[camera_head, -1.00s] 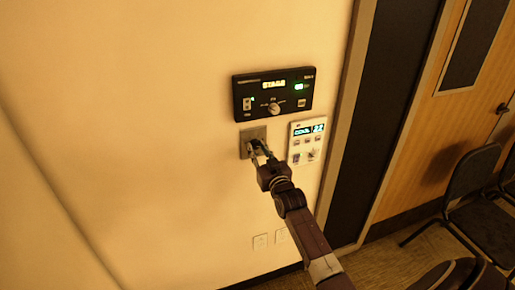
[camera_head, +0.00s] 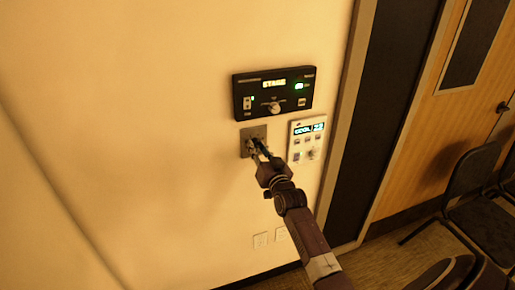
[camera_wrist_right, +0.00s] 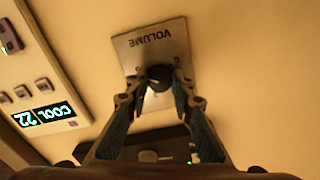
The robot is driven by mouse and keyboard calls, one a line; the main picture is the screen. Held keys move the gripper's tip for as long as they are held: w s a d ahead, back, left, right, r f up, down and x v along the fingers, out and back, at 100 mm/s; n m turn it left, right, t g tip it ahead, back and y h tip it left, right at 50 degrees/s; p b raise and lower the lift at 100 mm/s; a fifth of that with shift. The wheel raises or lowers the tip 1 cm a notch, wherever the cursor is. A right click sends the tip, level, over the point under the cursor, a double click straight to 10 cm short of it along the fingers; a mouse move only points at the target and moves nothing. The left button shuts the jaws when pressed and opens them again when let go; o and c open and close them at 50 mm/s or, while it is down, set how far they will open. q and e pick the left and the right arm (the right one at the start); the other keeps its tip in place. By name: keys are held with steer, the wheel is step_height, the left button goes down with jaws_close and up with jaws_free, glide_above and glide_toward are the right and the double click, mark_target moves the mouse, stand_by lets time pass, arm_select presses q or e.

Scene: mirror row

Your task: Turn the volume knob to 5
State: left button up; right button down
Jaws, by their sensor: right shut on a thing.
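The volume knob (camera_wrist_right: 158,78) is a small dark round knob with a light pointer mark. It sits on a grey metal plate (camera_wrist_right: 165,42) lettered VOLUME, upside down in the right wrist view. My right gripper (camera_wrist_right: 160,86) has a fingertip on each side of the knob and is shut on it. In the head view the plate (camera_head: 247,134) shows on the wall, and my right gripper (camera_head: 257,149) covers the knob. The scale numbers around the knob are mostly hidden or too small to read. My left gripper is not in view.
A black panel (camera_head: 240,98) with a lit STAGE display and its own knob is mounted just above the plate. A white thermostat (camera_head: 295,146) reading COOL 22 is close on the right. A dark door (camera_head: 375,130) and chairs (camera_head: 478,210) stand farther right. The wall to the left is clear.

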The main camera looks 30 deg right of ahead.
steer(key=c, duration=1.7)
jaws_free()
steer(key=v, duration=1.2)
steer(key=shift+f, duration=0.1)
